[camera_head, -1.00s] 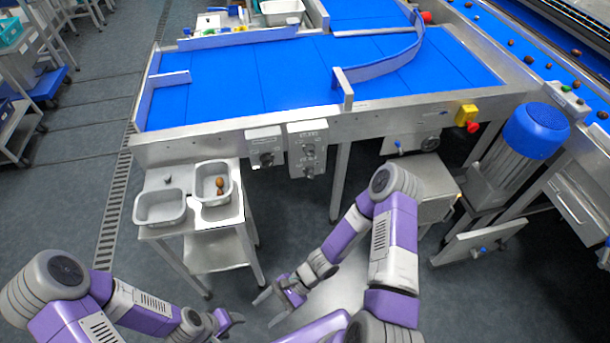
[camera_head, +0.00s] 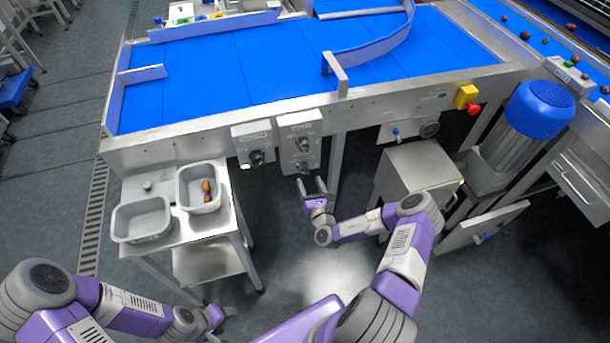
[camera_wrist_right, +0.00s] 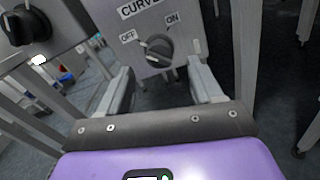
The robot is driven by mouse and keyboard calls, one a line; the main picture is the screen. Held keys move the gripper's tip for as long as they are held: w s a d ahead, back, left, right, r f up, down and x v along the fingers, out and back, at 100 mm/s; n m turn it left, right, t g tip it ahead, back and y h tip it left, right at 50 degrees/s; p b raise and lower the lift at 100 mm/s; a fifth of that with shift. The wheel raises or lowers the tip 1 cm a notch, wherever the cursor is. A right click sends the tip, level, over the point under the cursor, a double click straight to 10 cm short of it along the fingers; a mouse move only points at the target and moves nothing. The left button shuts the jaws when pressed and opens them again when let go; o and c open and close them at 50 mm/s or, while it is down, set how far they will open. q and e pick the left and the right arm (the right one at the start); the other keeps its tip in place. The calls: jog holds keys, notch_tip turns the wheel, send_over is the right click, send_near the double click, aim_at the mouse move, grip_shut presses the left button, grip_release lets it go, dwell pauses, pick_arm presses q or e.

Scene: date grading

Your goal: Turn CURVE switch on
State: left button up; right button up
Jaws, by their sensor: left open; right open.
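The CURVE switch is a black rotary knob (camera_wrist_right: 158,48) on a grey panel in the right wrist view, with OFF printed at its upper left and ON at its upper right. I cannot tell surely which mark the knob points at. In the head view, the lower knob (camera_head: 302,167) of the right switch box sits just above my right gripper (camera_head: 311,186). My right gripper is open and empty, its fingers pointing at the panel. In the wrist view the knob lies ahead, between and beyond the fingertips (camera_wrist_right: 161,72). My left gripper (camera_head: 226,318) is open and low at the bottom left.
A second switch box (camera_head: 252,140) is at the left; its knob (camera_wrist_right: 25,25) shows in the wrist view. The blue conveyor (camera_head: 250,70) runs above. A steel stand with two grey trays (camera_head: 142,219) is at the left. A red emergency button (camera_head: 473,109) is at the right.

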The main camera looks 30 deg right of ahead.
aim_at(305, 173)
jog(key=b+x, duration=0.1)
jog(key=x, duration=0.3)
jog(key=shift+w, duration=0.4)
jog(key=c, duration=1.1)
jog(key=shift+o, duration=0.2)
